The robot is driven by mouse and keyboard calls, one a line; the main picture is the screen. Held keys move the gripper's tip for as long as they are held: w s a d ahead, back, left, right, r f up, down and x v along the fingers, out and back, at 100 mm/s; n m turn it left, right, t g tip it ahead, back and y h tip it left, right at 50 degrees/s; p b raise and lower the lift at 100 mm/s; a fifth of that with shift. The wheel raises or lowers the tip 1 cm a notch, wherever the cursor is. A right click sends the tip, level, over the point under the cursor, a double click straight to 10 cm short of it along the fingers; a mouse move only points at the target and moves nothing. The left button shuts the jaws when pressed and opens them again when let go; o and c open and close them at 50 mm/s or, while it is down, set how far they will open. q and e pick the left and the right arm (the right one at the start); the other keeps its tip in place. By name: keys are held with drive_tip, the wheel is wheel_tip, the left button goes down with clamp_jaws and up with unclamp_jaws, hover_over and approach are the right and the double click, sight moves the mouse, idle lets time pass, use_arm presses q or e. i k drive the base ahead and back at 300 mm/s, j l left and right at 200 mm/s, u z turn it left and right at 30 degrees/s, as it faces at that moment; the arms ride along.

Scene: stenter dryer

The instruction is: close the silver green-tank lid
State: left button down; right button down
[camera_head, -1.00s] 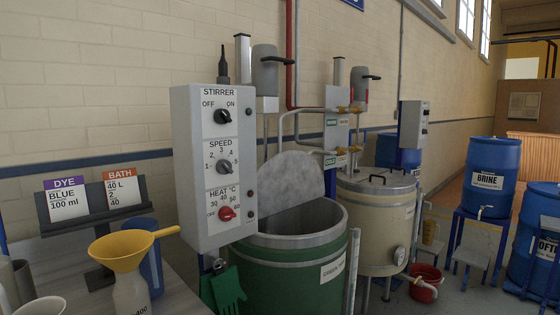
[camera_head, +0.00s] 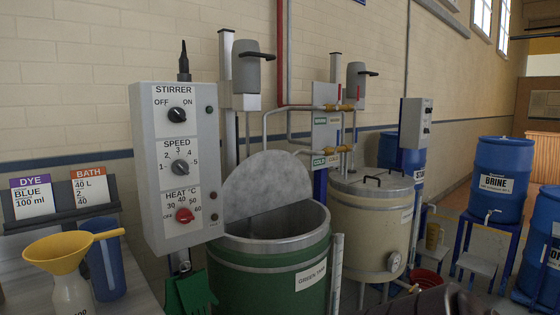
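The silver lid (camera_head: 268,186) is a flat grey half-disc standing raised, close to upright, at the back of the green tank (camera_head: 262,281). The tank's mouth is open in front of it, and I can see part of the inner wall. The tank's front carries a white label (camera_head: 311,277). A dark shape at the bottom right edge looks like part of my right arm or gripper (camera_head: 446,302); it is cut off, its fingers cannot be made out, and it is well right of the tank. My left gripper is not in view.
A grey control box (camera_head: 180,225) with knobs stands left of the lid. A cream tank (camera_head: 370,223) with a closed lid stands right. A yellow funnel (camera_head: 62,252) and blue jug (camera_head: 106,265) sit at left. A gauge strip (camera_head: 337,270) stands beside the green tank.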

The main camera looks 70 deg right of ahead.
sight(267, 180)
drive_tip(key=k+l+u, duration=0.55)
drive_tip(key=k+l, duration=0.2)
drive_tip(key=k+l+u, duration=0.1)
drive_tip(key=k+l, duration=0.2)
drive_tip(key=k, duration=0.2)
drive_tip(key=k+l, duration=0.25)
drive_tip(key=k, duration=0.2)
drive_tip(key=k+l, duration=0.3)
drive_tip(key=k, duration=0.15)
drive_tip(key=k+l, duration=0.25)
drive_tip(key=k, duration=0.2)
